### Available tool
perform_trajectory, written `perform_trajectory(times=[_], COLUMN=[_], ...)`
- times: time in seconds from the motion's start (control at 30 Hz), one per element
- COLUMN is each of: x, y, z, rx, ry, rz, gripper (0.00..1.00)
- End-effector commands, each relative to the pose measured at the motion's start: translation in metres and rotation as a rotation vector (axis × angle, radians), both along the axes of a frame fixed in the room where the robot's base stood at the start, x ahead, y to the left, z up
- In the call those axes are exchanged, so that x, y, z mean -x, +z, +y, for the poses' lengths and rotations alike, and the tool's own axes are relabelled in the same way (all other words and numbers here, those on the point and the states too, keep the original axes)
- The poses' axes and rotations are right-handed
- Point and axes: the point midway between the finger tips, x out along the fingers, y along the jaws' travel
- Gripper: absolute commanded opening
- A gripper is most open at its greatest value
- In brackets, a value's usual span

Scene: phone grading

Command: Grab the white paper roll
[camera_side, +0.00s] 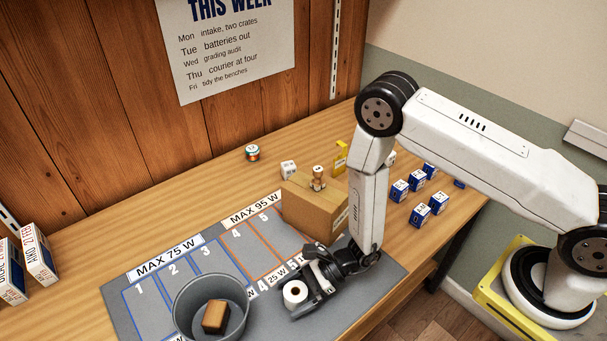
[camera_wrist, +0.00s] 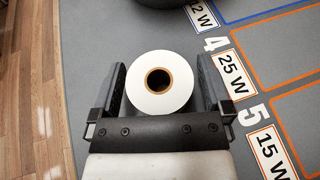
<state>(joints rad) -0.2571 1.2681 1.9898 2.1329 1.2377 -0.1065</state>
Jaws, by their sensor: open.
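The white paper roll (camera_side: 294,296) stands upright on the grey mat near its front edge. Its brown core hole faces up in the wrist view, where the roll (camera_wrist: 143,97) sits between the two dark fingers. My gripper (camera_side: 307,291) is open around the roll, low over the mat. In the wrist view my gripper (camera_wrist: 163,88) has a finger on each side, with a small gap to the roll on both sides. The roll's lower part is hidden from above.
A grey bowl (camera_side: 240,290) holding a brown block (camera_side: 215,316) stands left of the roll. A cardboard box (camera_side: 300,208) stands behind the gripper. Several small blue-and-white boxes (camera_side: 419,215) are at the right. The mat's front edge is close by.

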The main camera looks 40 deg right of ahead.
Motion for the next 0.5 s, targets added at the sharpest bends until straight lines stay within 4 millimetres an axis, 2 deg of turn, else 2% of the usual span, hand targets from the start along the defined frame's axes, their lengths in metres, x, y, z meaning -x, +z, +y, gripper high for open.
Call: perform_trajectory(times=[0.4, 0.43, 0.5], x=[0.0001, 0.0001, 0.0001], y=[-0.0001, 0.0, 0.0], z=[-0.0003, -0.0004, -0.0004], rx=[0.001, 0.001, 0.001], ry=[0.0, 0.0, 0.0], rz=[0.001, 0.001, 0.001], gripper=[1.0, 0.94, 0.71])
